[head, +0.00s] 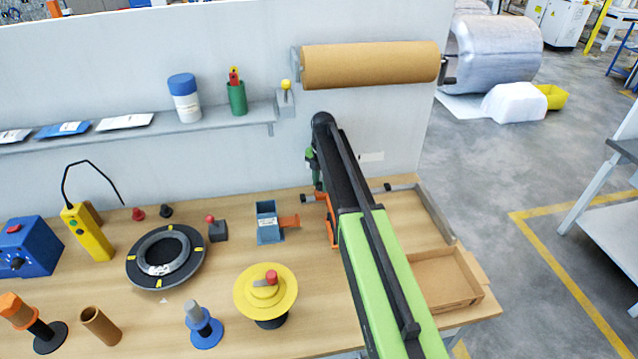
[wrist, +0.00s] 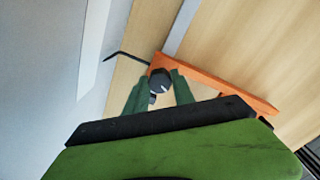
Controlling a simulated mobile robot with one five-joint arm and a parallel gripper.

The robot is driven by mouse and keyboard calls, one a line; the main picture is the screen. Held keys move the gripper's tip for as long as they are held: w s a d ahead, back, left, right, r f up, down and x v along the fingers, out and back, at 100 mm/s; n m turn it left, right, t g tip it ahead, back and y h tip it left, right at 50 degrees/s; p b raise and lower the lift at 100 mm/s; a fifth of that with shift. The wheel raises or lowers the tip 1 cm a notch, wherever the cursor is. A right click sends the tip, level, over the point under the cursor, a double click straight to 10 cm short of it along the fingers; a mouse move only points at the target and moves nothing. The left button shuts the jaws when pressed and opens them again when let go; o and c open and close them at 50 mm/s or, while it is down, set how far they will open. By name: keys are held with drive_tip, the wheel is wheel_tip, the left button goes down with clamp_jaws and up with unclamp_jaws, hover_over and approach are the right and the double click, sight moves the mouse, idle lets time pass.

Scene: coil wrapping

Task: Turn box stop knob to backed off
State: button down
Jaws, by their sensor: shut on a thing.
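The box stop knob (wrist: 159,85) is a dark round knob with a pale mark, in the middle of the wrist view. It sits against an orange bracket (wrist: 215,84). My gripper (wrist: 159,77) has its two green fingers on either side of the knob and is shut on it. Part of the orange bracket (head: 332,222) shows at the left edge of my arm. The exact setting of the knob is too small to read.
An open cardboard box (head: 440,280) lies right of my arm. A blue holder (head: 268,222), a yellow reel (head: 266,290) and a black ring turntable (head: 166,256) stand to the left. A brown paper roll (head: 370,64) hangs on the wall panel above.

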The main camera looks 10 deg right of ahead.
drive_tip(key=shift+s+n, duration=0.15)
drive_tip(key=shift+n, duration=0.95)
drive_tip(key=c, duration=1.1)
unclamp_jaws()
drive_tip(key=shift+o, duration=0.2)
wheel_tip(320, 180, up, 8)
drive_tip(key=p, duration=0.8)
drive_tip(key=shift+d+f, duration=0.1)
drive_tip(key=shift+d, duration=0.05)
drive_tip(key=shift+f, duration=0.1)
drive_tip(key=shift+f+b, duration=0.15)
drive_tip(key=shift+b, duration=0.15)
